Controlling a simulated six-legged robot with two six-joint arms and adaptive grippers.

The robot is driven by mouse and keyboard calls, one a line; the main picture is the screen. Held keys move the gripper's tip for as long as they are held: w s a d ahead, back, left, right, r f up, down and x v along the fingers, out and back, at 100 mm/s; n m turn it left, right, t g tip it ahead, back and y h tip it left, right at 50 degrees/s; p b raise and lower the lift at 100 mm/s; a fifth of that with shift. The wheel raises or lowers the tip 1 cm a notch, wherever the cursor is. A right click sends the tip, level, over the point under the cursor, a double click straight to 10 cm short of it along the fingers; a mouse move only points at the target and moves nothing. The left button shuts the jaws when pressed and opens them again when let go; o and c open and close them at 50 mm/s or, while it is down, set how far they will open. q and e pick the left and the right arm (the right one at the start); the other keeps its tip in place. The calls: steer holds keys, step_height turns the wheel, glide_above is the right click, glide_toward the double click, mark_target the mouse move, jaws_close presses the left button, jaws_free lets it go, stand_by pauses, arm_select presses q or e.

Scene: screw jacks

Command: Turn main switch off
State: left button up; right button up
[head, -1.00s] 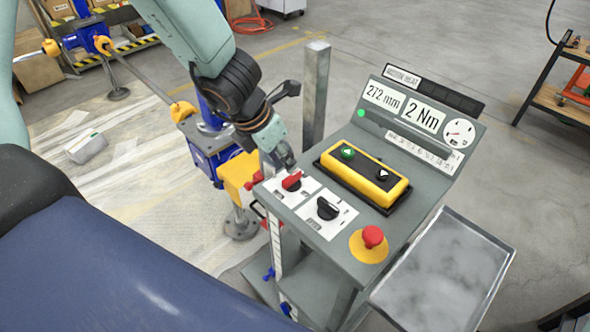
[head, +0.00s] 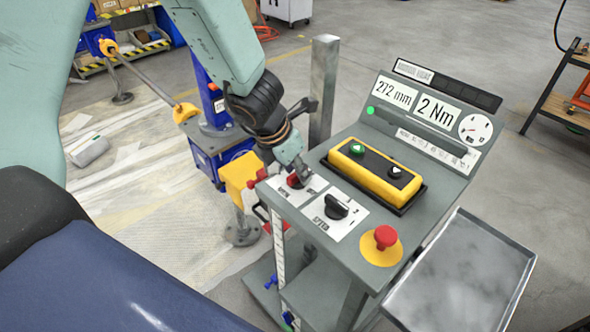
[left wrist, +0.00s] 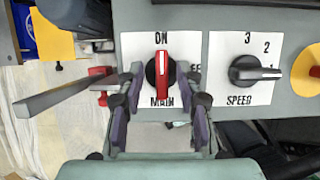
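The red main switch (head: 294,181) is on a white plate at the panel's left corner, partly hidden by my left gripper (head: 296,170). In the left wrist view the red knob (left wrist: 158,76) is upright, between the words ON and MAIN; a label to its right is partly covered. My left gripper (left wrist: 160,98) is open, one finger on each side of the knob's lower part, with a gap visible on both sides. My right gripper is not in view.
The black speed knob (head: 336,206) is just right of the main switch. The red emergency button (head: 385,237) and yellow button box (head: 374,175) are farther along the panel. A metal post (head: 323,90) stands behind, and a grey tray (head: 460,275) at the right.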

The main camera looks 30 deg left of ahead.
arm_select(q)
steer(key=shift+s+d+r, duration=0.15)
steer(key=shift+s+r, duration=0.05)
steer(key=c, duration=0.4)
steer(key=shift+w+f, duration=0.1)
jaws_close()
